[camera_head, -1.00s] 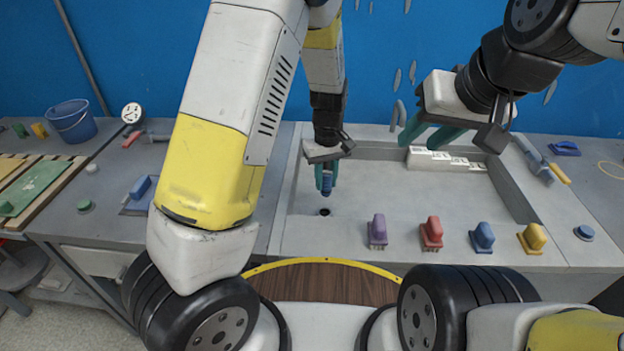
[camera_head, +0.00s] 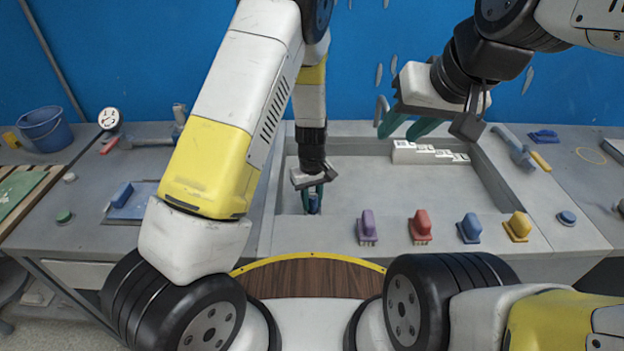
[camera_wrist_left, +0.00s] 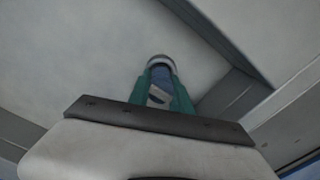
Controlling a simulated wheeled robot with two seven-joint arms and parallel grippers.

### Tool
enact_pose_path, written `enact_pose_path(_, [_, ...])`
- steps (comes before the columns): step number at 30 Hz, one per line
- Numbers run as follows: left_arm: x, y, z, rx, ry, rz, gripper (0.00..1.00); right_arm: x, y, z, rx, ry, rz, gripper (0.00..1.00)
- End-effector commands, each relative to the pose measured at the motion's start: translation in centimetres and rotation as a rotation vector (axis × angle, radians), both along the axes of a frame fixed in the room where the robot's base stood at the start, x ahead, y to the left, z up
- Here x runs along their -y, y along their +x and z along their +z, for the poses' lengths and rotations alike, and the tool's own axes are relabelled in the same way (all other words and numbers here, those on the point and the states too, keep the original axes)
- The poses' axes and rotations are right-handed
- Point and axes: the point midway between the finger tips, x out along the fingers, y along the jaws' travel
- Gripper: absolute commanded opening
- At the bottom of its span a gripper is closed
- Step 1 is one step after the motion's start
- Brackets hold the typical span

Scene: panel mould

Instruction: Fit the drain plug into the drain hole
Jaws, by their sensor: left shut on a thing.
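My left gripper (camera_head: 312,200) reaches down into the left end of the grey sunken mould (camera_head: 395,190). Its green fingers are shut on the blue drain plug (camera_head: 314,206), which points downward between them. In the left wrist view the plug (camera_wrist_left: 161,75) shows blue with a pale round rim at its far end, held between the green fingers (camera_wrist_left: 160,95). The drain hole is hidden behind the gripper and plug; I cannot tell whether the plug is in it. My right gripper (camera_head: 404,127) hangs above the back wall of the mould, its green fingers apart and empty.
A white stepped block (camera_head: 425,152) is at the back. The mould floor to the right of my left gripper is clear.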

Motion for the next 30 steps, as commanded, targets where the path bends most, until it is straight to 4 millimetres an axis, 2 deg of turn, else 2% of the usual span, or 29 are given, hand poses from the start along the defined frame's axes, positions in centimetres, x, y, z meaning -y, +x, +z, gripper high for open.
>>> enact_pose_path(5, [0.0,0.0,-0.3,0.0,0.001,0.0,0.0,0.0,0.0,0.0,0.0,0.0,0.0,0.36])
enact_pose_path(6, [0.0,0.0,-0.3,0.0,0.001,0.0,0.27,0.0,0.0,0.0,0.0,0.0,0.0,0.36])
enact_pose_path(9, [0.0,0.0,-0.3,0.0,0.0,0.0,0.46,0.0,0.0,0.0,0.0,0.0,0.0,0.36])
enact_pose_path(20, [0.0,0.0,0.0,0.0,0.0,0.0,0.47,0.0,0.0,0.0,0.0,0.0,0.0,0.36])
enact_pose_path(25, [0.1,0.1,2.1,0.004,-0.002,0.0,0.47,0.0,0.0,0.0,0.0,0.0,0.0,0.36])
enact_pose_path(30, [0.1,0.1,5.9,0.004,-0.003,-0.001,0.47,0.0,0.0,0.0,0.0,0.0,0.0,0.36])
